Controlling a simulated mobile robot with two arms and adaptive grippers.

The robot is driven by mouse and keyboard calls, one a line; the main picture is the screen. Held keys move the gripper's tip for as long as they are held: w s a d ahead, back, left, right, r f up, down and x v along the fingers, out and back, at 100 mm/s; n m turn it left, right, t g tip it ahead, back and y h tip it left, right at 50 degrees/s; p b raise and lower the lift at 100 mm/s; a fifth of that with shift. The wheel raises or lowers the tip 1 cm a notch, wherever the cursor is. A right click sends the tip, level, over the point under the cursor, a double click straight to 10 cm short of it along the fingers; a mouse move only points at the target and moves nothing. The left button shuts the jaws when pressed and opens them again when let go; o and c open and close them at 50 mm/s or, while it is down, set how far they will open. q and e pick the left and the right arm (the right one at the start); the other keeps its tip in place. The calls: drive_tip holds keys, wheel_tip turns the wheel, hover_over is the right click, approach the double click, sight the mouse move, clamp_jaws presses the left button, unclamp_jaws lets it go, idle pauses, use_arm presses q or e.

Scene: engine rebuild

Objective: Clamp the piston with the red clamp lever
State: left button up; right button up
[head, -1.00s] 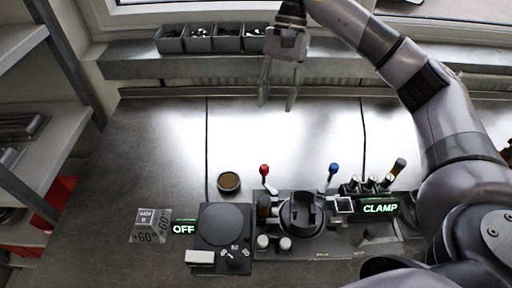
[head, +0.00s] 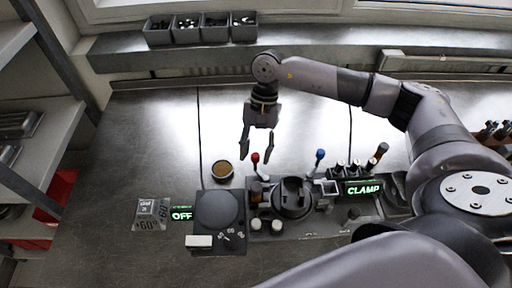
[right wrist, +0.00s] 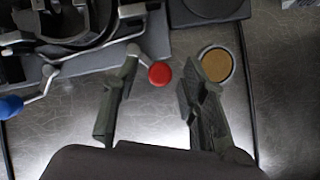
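The red clamp lever (head: 255,158) stands on the left of the black round clamp fixture (head: 292,198), its red ball upright. My right gripper (head: 256,158) is open and reaches down just behind the lever. In the right wrist view the red ball (right wrist: 160,74) lies between the two spread fingers (right wrist: 150,95), near their tips, with no clear contact. A blue-knobbed lever (head: 320,155) stands on the fixture's right. I cannot make out a piston for certain. My left gripper is not in view.
A round tin with brown contents (head: 222,169) stands left of the red lever, close to one finger in the wrist view. A black plate unit (head: 217,208) with an "OFF" display (head: 181,214) is at left. Grey bins (head: 187,28) line the back shelf. The bench's back left is clear.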

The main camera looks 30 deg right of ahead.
drive_tip(key=shift+f, duration=0.2)
drive_tip(key=shift+c, duration=0.2)
clamp_jaws()
